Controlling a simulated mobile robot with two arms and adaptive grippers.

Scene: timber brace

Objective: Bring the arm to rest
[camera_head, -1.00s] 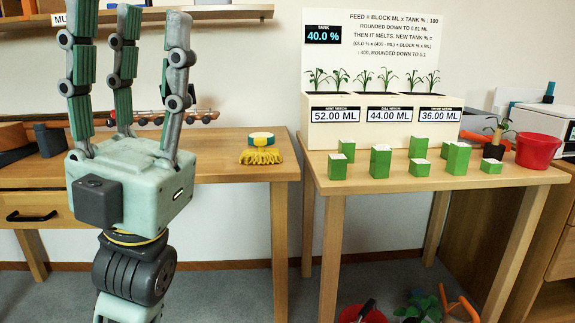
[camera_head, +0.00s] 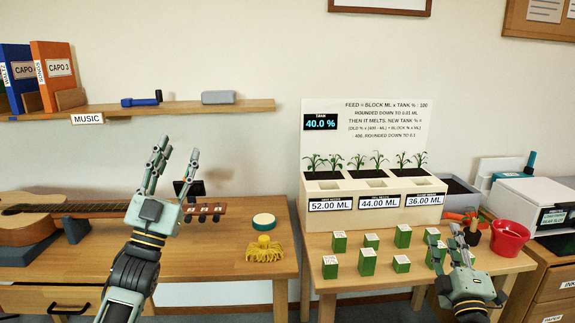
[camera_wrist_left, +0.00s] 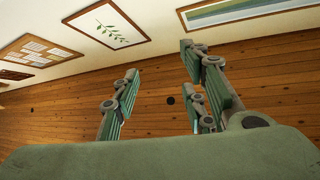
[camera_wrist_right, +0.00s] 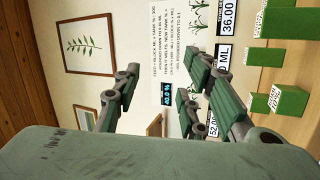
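My left gripper (camera_head: 177,154) is raised above the left table near the guitar's head, its fingers pointing up. It is open, and the left wrist view shows its spread fingers (camera_wrist_left: 160,95) with nothing between them. My right gripper (camera_head: 452,240) is over the right front part of the right table, close to the green blocks. Its fingers are apart and empty in the right wrist view (camera_wrist_right: 160,95). The right hand hides part of the table and some blocks behind it in the head view.
Several green blocks (camera_head: 368,262) stand on the right table (camera_head: 335,283) before a white planter (camera_head: 335,205). A red pot (camera_head: 509,238) and a printer (camera_head: 535,200) are at the right.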

